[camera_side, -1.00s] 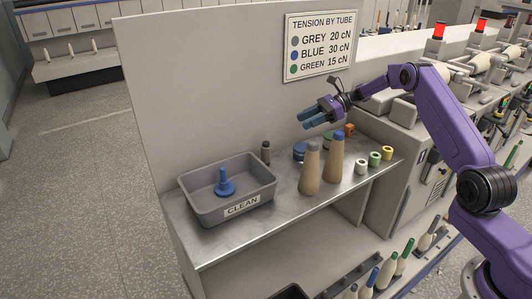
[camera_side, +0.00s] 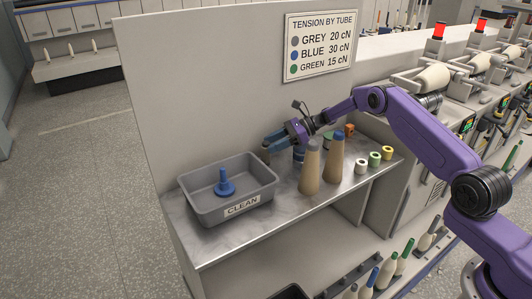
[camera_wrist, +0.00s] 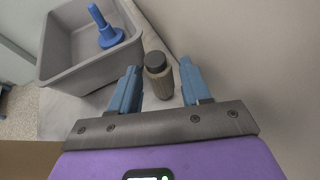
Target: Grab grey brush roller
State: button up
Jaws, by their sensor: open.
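The grey brush roller (camera_wrist: 158,78) is a short upright cylinder with a dark cap, standing on the metal shelf behind the tray's right end. In the wrist view it stands between the two blue fingers of my gripper (camera_wrist: 163,90), which are open, with a gap on the right side. In the side view my gripper (camera_side: 273,145) is low at the roller, and its fingers partly cover the roller (camera_side: 265,155). I cannot tell whether either finger touches it.
A grey tray (camera_side: 240,208) marked CLEAN holds a blue spindle-like piece (camera_side: 225,186) to the left. Two tall brown cones, one grey-tipped (camera_side: 309,172) and one blue-tipped (camera_side: 335,160), stand close to the right. Small rings (camera_side: 374,159) lie farther right. A panel wall rises behind.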

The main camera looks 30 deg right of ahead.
aim_at(266, 154)
jog(key=shift+x, duration=2.65)
jog(key=shift+s+f, duration=0.1)
jog(key=shift+s, duration=0.05)
jog(key=c, duration=0.7)
